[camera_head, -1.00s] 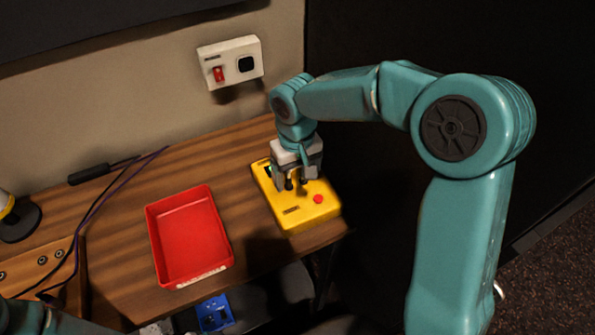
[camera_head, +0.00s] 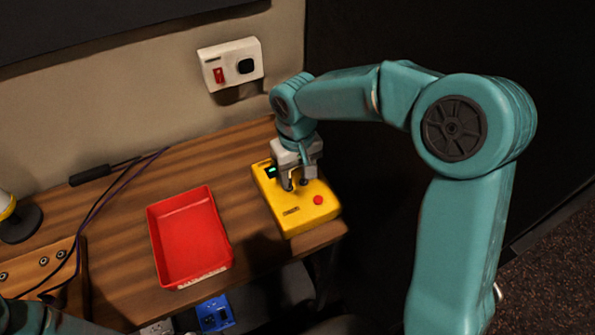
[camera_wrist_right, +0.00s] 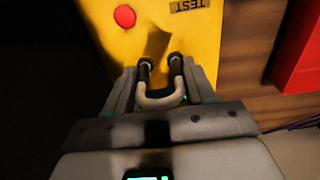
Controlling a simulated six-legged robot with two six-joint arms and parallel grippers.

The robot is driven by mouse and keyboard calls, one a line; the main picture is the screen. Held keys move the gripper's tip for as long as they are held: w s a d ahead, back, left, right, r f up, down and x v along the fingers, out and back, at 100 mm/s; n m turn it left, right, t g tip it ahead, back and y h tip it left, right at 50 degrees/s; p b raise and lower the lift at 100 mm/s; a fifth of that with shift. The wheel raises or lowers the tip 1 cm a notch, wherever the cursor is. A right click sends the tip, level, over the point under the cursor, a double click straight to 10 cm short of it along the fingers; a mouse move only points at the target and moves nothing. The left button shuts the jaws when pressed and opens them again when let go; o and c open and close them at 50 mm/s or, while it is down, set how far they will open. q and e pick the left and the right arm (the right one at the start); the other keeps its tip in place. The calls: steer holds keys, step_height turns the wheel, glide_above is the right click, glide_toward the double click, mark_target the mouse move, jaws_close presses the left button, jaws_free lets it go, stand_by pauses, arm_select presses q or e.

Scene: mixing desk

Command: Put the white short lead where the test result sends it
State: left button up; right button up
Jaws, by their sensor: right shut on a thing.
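My right gripper (camera_head: 297,183) is over the yellow tester (camera_head: 309,217), with its fingers pointing down. In the right wrist view, the gripper (camera_wrist_right: 160,98) is shut on the white short lead (camera_wrist_right: 160,101), a pale U-shaped loop with two dark plug ends. The plug ends point at the tester face (camera_wrist_right: 185,35); I cannot tell whether they are seated in it. The tester has a red button (camera_head: 318,200), a "TEST" label (camera_wrist_right: 190,5) and a small display lit green (camera_head: 272,171). My left gripper is out of view.
An open, empty red tray (camera_head: 190,240) sits left of the tester. A blue box (camera_head: 214,313) lies below the desk's front edge. Dark cables (camera_head: 98,208) and a wooden panel with holes (camera_head: 40,268) are at left. A wall plate (camera_head: 230,63) has a red switch.

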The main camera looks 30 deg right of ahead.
steer(key=shift+r+p, duration=2)
steer(key=shift+r, duration=0.75)
